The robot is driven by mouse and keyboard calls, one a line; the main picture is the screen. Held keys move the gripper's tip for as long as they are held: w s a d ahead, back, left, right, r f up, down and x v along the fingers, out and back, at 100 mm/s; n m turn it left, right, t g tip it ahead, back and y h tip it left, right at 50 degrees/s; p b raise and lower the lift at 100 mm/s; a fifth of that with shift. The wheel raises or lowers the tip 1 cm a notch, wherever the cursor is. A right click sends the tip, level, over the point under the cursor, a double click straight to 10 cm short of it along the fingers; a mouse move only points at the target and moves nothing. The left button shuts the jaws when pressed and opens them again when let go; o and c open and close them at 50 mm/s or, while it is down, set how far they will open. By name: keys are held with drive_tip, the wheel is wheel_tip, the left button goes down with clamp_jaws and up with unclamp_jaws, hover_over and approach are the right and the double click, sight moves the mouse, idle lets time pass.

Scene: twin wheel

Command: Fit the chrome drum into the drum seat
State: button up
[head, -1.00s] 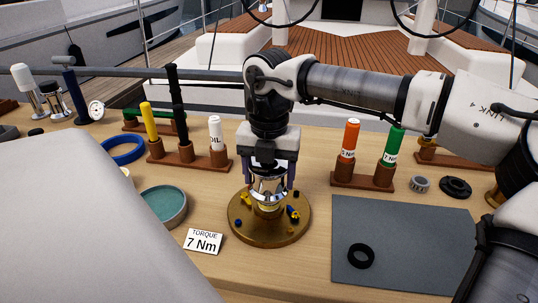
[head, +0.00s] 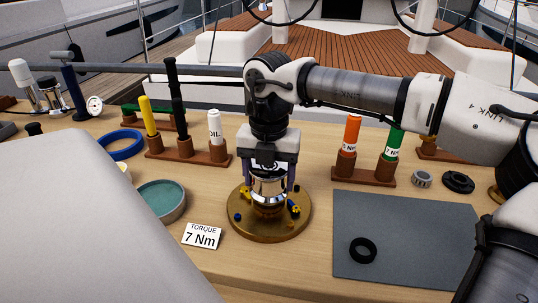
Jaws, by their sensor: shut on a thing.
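My gripper (head: 269,170) points straight down and is shut on the chrome drum (head: 268,190), a shiny upright cylinder between the fingers. The drum is above the middle of a round brass base (head: 250,228), with a brown-gold centre part (head: 268,211) showing just under it; this looks like the drum seat. Small yellow and blue parts (head: 294,209) sit on the base around the centre. The drum looks roughly in line with the centre. Whether its lower edge touches the seat I cannot tell. The fingers hide part of the drum's upper sides.
A teal-lined round dish (head: 162,199) and a "TORQUE 7 Nm" card (head: 202,236) stand left of the base. A grey mat (head: 410,230) with a black ring (head: 363,250) lies right. Racks with bottles (head: 188,158) and orange and green tubes (head: 364,174) stand behind.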

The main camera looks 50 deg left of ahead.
drive_tip(key=shift+f+b, duration=0.75)
drive_tip(key=shift+f, duration=0.2)
drive_tip(key=o, duration=1.7)
drive_tip(key=shift+r, duration=0.1)
wheel_tip(320, 180, up, 14)
drive_tip(key=shift+f+p, duration=0.1)
drive_tip(key=shift+p, duration=0.4)
